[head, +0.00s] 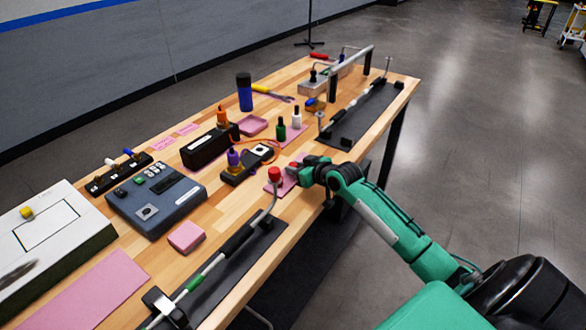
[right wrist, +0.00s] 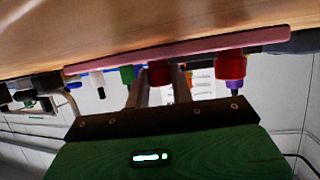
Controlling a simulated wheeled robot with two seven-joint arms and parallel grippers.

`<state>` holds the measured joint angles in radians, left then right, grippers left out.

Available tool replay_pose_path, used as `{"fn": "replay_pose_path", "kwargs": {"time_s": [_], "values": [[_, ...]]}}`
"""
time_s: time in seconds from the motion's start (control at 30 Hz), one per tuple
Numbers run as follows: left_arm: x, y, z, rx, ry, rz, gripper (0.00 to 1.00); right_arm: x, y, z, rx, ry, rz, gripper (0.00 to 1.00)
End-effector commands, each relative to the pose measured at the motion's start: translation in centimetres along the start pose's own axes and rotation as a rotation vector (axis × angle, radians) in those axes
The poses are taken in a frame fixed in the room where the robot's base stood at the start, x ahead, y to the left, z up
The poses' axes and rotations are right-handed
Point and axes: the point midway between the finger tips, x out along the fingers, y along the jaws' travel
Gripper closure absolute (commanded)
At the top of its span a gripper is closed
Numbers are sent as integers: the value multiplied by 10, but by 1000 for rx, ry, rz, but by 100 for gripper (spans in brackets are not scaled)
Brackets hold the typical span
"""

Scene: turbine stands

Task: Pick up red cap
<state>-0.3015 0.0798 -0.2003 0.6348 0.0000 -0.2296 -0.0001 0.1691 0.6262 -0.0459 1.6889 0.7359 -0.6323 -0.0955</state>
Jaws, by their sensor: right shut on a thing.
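Two red caps are near the front edge of the workbench, by a small pink mat (head: 282,187). One red cap (head: 292,167) is at the tips of my right gripper (head: 297,171) in the head view, largely hidden by the fingers. In the right wrist view, which looks upside down, this red cap (right wrist: 160,73) sits between the two fingers of my right gripper (right wrist: 158,86), against or very near the pink mat (right wrist: 200,47). The gripper is shut on it. The other red cap (head: 274,174) is just left, by the upper end of a bent rod; it also shows in the right wrist view (right wrist: 230,67).
A bent rod (head: 262,214) on a black stand rises close left of the gripper. Green (head: 281,129) and white (head: 296,118) bottles stand behind it. A purple-topped bottle (head: 233,159) and a black device (head: 247,168) are left. Open floor (head: 470,170) lies right.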

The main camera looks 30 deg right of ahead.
Motion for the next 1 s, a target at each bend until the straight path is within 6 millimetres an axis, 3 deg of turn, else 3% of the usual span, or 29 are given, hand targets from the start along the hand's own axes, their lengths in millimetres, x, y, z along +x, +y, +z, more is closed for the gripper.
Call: {"fn": "replay_pose_path", "kwargs": {"time_s": [0.27,0.47,0.67,1.0], "values": [[0,-1,0,-2,0,-1,68,-1,0,-2,0,1,0,100],[2,-1,-2,-2,1,-1,68,-6,0,-17,-3,3,0,100],[5,-1,-9,-2,8,-1,68,-23,0,-57,-5,7,1,100],[9,-2,-19,-5,15,-3,68,-60,0,-147,-3,5,1,100]]}}
